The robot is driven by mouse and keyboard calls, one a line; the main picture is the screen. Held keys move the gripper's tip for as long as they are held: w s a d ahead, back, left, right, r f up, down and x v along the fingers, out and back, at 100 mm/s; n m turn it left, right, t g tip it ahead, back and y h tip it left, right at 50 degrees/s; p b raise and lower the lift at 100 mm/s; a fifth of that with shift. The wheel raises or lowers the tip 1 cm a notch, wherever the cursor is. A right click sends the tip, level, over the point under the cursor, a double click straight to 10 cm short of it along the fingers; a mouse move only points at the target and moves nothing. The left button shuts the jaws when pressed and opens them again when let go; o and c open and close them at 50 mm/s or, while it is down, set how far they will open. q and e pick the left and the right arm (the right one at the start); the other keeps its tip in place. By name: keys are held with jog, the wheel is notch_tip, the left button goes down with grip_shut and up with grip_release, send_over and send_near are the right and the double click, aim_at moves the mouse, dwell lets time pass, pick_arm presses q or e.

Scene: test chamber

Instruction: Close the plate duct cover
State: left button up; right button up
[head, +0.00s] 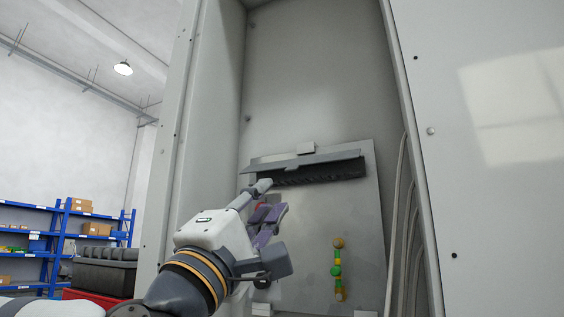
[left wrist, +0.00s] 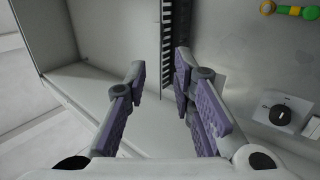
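The plate duct cover (head: 312,160) is a long grey flap on the upper part of a grey mounting plate (head: 362,225) inside the cabinet. It stands out from the plate, and the dark slotted duct (head: 325,172) shows beneath it. The duct also shows upright between and behind the fingers in the left wrist view (left wrist: 183,22). My left gripper (head: 273,196) is just below the left end of the cover. I cannot tell whether a fingertip touches the cover. My right gripper is out of view.
A black knob (left wrist: 280,115) on a white base is at the right of the wrist view. Cables (head: 397,230) run along the cabinet's right wall. Blue shelves (head: 57,235) stand outside, left.

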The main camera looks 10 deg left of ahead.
aim_at(290, 170)
pick_arm(q)
jog(key=shift+t+y, duration=0.3)
jog(key=p+x, duration=0.2)
jog(key=x, duration=1)
jog(key=shift+w+a+f, duration=0.1)
jog(key=shift+w+f, duration=0.05)
jog(key=shift+f, duration=0.05)
grip_shut()
